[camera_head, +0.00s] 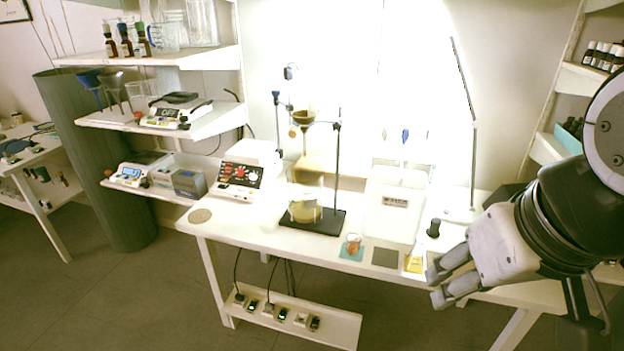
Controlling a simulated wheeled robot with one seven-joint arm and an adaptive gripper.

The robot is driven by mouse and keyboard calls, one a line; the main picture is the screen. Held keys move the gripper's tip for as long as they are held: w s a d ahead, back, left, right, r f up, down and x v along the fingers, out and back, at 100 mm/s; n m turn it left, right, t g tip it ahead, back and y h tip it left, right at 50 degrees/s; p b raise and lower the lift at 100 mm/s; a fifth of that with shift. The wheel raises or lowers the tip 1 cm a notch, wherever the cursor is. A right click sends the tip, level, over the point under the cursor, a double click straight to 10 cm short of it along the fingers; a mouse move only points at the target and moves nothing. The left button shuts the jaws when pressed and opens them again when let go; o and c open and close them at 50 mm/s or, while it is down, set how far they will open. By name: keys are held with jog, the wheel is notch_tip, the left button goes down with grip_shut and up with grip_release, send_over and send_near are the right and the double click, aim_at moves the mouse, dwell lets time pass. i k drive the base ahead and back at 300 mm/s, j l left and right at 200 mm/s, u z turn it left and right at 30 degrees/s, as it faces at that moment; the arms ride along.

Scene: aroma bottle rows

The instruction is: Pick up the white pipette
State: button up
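I cannot make out a white pipette for certain in the head view. My gripper (436,287) is at the right, in front of the white table's (340,262) front edge. Its two grey fingers point left and stand a little apart, with nothing visible between them. My arm hides part of the table's right end.
A dark-based stand (313,222) with a beaker (305,208) is mid-table. A white boxy device (394,208) stands right of it. A small glass with brown content (353,244) and a yellow item (414,263) are near the front edge. A lamp (473,150) stands behind my gripper.

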aim_at(385, 131)
jog(key=i+j+z, duration=0.35)
jog(key=i+j, duration=0.15)
jog(key=i, duration=0.2)
jog(key=i+j+z, duration=0.35)
jog(key=i+j, duration=0.25)
jog(key=j, duration=0.1)
